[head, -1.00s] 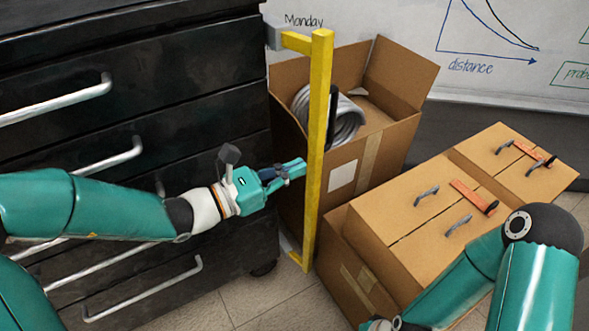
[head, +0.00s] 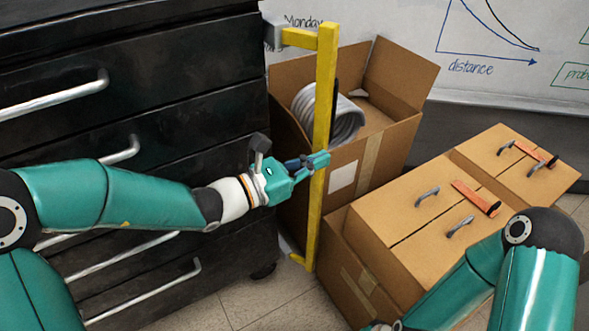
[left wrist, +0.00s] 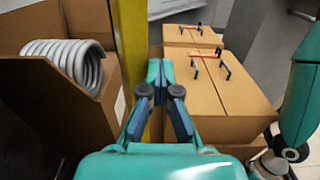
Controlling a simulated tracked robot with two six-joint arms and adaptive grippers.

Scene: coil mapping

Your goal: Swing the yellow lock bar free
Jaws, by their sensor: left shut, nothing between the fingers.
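The yellow lock bar (head: 325,90) stands upright in front of the right edge of the black drawer cabinet (head: 130,60). A yellow arm joins its top to a grey bracket (head: 273,36) on the cabinet. My left gripper (head: 322,160) is shut and empty, with its fingertips across the bar at mid-height; I cannot tell whether they touch it. In the left wrist view the bar (left wrist: 130,45) rises just left of the shut fingers. My right arm shows at lower right in the head view, but its gripper jaws cannot be made out.
An open cardboard box (head: 385,125) with a grey coil (head: 345,120) stands behind the bar. Closed boxes (head: 400,225) with handles and orange strips stand at the right. Silver drawer handles (head: 60,100) stick out from the cabinet. A whiteboard (head: 530,80) is behind.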

